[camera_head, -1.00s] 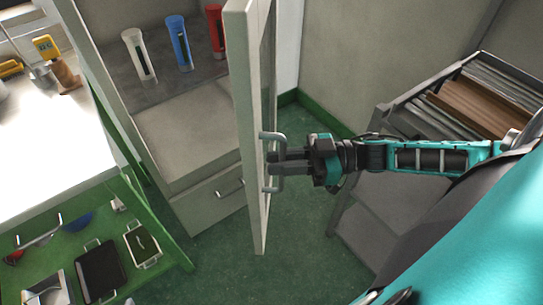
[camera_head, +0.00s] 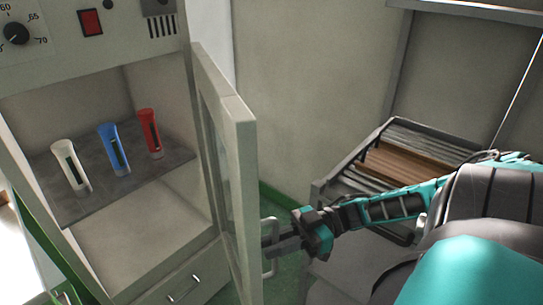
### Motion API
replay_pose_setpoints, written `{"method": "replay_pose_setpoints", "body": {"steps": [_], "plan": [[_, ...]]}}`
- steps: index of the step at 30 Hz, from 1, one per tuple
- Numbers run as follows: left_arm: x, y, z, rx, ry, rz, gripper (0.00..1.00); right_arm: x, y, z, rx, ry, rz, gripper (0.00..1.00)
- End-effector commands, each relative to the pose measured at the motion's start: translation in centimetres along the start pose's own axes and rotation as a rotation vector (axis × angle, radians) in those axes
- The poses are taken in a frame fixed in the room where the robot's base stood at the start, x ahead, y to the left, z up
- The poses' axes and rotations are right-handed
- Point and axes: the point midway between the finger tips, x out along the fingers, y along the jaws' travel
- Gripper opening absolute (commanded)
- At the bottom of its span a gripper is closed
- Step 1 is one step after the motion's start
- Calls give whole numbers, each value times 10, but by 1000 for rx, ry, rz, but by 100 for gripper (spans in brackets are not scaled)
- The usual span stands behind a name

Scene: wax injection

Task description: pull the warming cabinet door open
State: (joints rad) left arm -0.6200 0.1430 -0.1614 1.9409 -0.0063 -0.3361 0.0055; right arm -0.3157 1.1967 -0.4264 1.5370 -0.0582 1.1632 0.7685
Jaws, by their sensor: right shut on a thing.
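The warming cabinet (camera_head: 150,235) stands at the left, with a dial (camera_head: 17,33) and a red switch (camera_head: 90,22) on its top panel. Its glazed door (camera_head: 243,150) stands open, swung out to the right of the opening. My right gripper (camera_head: 272,240) is shut on the door handle (camera_head: 270,262) on the door's right face, near its lower part. On the shelf inside stand a white tube (camera_head: 70,165), a blue tube (camera_head: 114,150) and a red tube (camera_head: 150,133). My left gripper is not in view.
A grey rack (camera_head: 345,175) with brown and grey slats stands to the right, under my right forearm. A drawer (camera_head: 185,290) sits at the cabinet's bottom. Green floor (camera_head: 288,283) shows between door and rack. A bright worktop (camera_head: 12,245) is at the left edge.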

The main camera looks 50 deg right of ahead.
Motion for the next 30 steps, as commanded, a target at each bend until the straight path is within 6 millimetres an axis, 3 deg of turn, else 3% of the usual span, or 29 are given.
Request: {"method": "replay_pose_setpoints", "body": {"steps": [5, 6, 10, 20, 23, 30], "plan": [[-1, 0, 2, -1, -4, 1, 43, 0, 0, 0, 1, -1, 1, 0], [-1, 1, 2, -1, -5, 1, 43, 0, 0, 0, 1, -1, 1, 22], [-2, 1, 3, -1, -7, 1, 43, 0, 0, 0, 0, -1, 1, 34], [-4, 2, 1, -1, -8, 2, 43, 0, 0, -6, 0, -1, 1, 34], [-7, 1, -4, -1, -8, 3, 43, 0, 0, -21, -1, -3, -2, 34], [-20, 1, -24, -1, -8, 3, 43, -1, -1, -76, 3, -7, -4, 34]]}}
